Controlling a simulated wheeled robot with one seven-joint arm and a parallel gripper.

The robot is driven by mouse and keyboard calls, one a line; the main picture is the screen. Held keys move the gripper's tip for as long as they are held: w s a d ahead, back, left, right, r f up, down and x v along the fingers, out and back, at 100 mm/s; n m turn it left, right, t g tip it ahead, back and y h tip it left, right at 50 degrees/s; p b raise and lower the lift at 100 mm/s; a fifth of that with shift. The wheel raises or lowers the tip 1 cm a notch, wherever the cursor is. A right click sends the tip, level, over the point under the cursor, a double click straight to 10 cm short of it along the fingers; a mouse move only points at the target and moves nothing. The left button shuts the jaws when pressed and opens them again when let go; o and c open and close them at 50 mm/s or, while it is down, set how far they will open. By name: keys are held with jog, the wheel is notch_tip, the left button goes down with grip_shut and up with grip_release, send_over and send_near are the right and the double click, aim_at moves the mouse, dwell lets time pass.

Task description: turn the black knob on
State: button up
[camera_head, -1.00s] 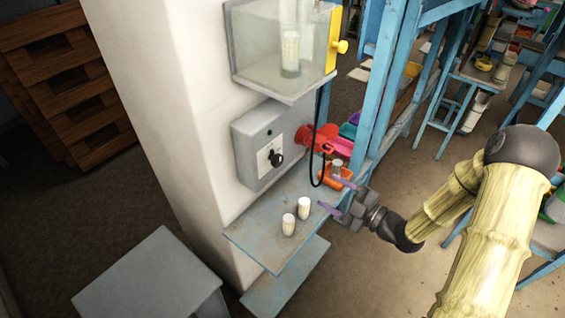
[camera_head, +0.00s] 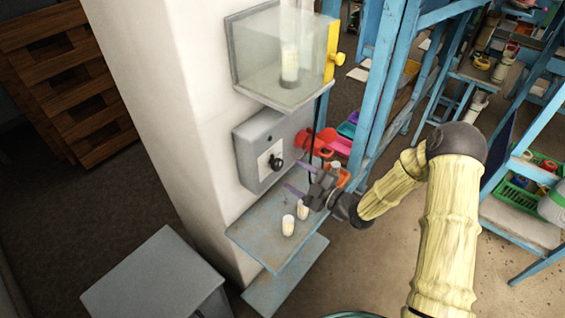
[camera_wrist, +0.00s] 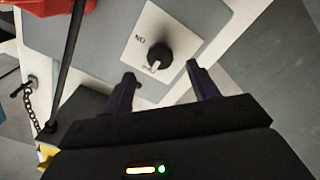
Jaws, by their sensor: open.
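The black knob (camera_head: 276,161) sits on a pale plate on the front of a grey box (camera_head: 250,140) fixed to the white pillar. In the wrist view the knob (camera_wrist: 159,56) shows a light pointer mark, and the plate (camera_wrist: 146,28) has lettering that looks like "NO" beside it. My gripper (camera_head: 299,178) is near the box, to the right of and below the knob. In the wrist view its two purple fingers (camera_wrist: 160,78) are apart and empty, with the knob ahead, roughly between them and not touched.
A clear-fronted case (camera_head: 280,62) with a yellow side hangs above. A black cable hangs by the box. Red and orange items (camera_head: 330,143) lie behind, beside blue posts.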

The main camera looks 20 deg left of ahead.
aim_at(280, 166)
jog(key=p+x, duration=0.2)
jog(key=x, duration=0.4)
jog(key=c, duration=1)
